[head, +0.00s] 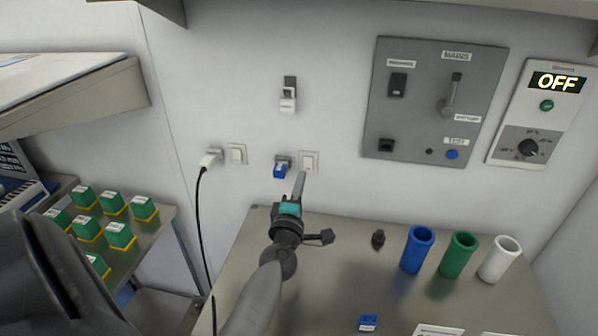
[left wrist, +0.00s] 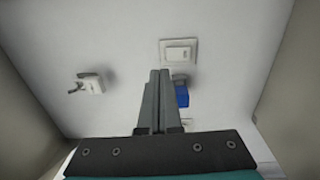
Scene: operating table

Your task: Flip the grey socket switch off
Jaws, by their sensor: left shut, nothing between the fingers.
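A white rocker switch (head: 309,160) sits on the wall right of a blue plug (head: 280,170) in a grey socket. The switch also shows in the left wrist view (left wrist: 180,52), with the blue plug (left wrist: 181,95) below it there. My left gripper (head: 299,182) is shut and empty, its tips just below the switch in the head view. In the left wrist view the fingers (left wrist: 158,80) end beside the blue plug, short of the switch. I cannot tell whether they touch anything. Another switch (head: 237,153) is farther left. My right gripper is not in view.
A white plug (head: 210,159) with a black cable is at left; another white plug (head: 288,103) is higher up. A grey mains panel (head: 425,110) and an OFF display box (head: 540,115) are at right. Blue, green and white cups (head: 459,254) stand on the metal table (head: 340,290).

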